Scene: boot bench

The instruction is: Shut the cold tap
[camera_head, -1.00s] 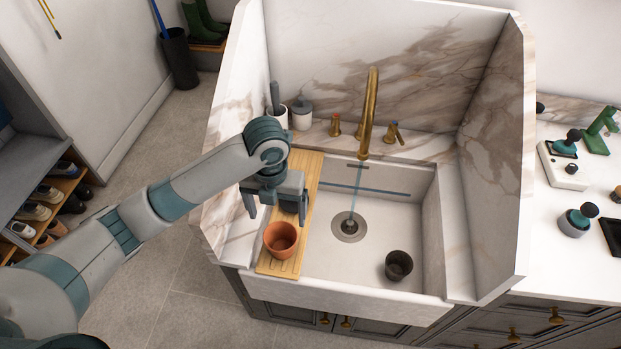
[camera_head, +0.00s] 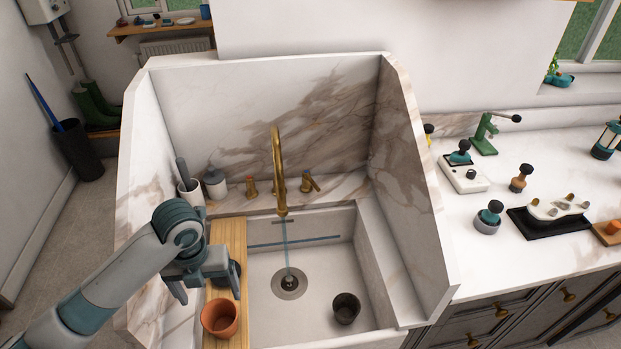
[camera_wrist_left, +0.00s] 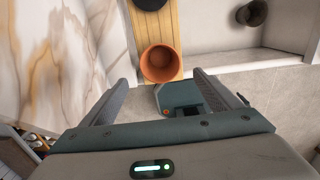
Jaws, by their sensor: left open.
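A brass tap spout (camera_head: 279,170) stands at the back of the sink, and a thin stream of water (camera_head: 286,250) falls from it to the drain. Two brass handles flank it: the left handle (camera_head: 251,187) has a reddish top, and the right handle (camera_head: 309,183) has a lever turned outward. I cannot read a cold mark on either. My left gripper (camera_head: 207,284) is open and empty, pointing down by the wooden board, left of and nearer than the handles. Its two fingers show in the left wrist view (camera_wrist_left: 163,88). My right gripper is out of view.
A terracotta pot (camera_head: 220,317) stands on the wooden board (camera_head: 228,236) close to my left gripper. A dark cup (camera_head: 345,309) is in the sink (camera_head: 318,270). A brush holder (camera_head: 191,191) and a grey-lidded jar (camera_head: 215,183) stand back left. High marble panels enclose the sink.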

